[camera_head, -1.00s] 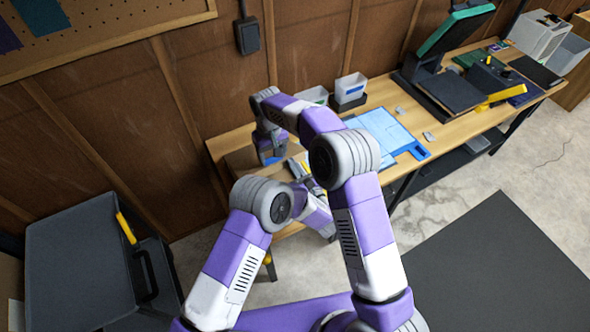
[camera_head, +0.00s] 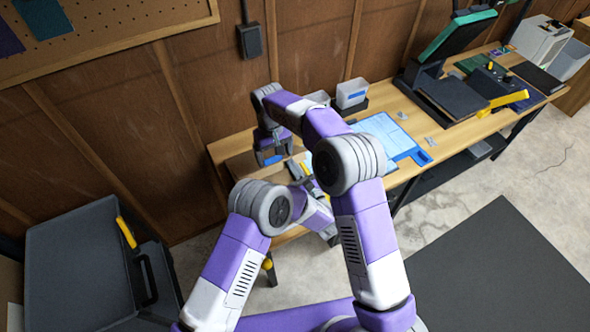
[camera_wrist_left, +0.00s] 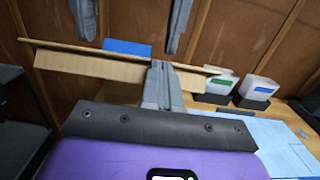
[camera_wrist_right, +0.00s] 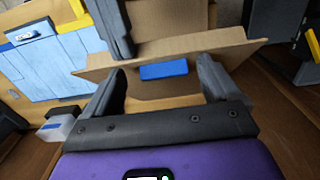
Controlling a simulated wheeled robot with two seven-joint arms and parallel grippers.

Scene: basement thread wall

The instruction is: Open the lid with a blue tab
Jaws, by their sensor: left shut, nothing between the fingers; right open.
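A cardboard box (camera_wrist_left: 80,65) is seen edge-on in the left wrist view, with the blue tab (camera_wrist_left: 128,47) standing just above its edge. The right wrist view shows the blue tab (camera_wrist_right: 163,70) on the cardboard, between the open fingers of my right gripper (camera_wrist_right: 162,82) and not gripped. In the head view my right gripper (camera_head: 272,157) points down over the table's left end, and the box is mostly hidden by my arms. My left gripper (camera_wrist_left: 160,85) is shut and empty, its fingertips in front of the cardboard edge. I cannot tell if they touch it, or whether the lid is raised.
White bins (camera_head: 352,92) stand at the table's back. A light blue mat (camera_head: 385,135) lies right of the box. A press-like machine (camera_head: 445,80) is farther right. A grey cart (camera_head: 85,260) stands at the left. The wooden wall is close behind the box.

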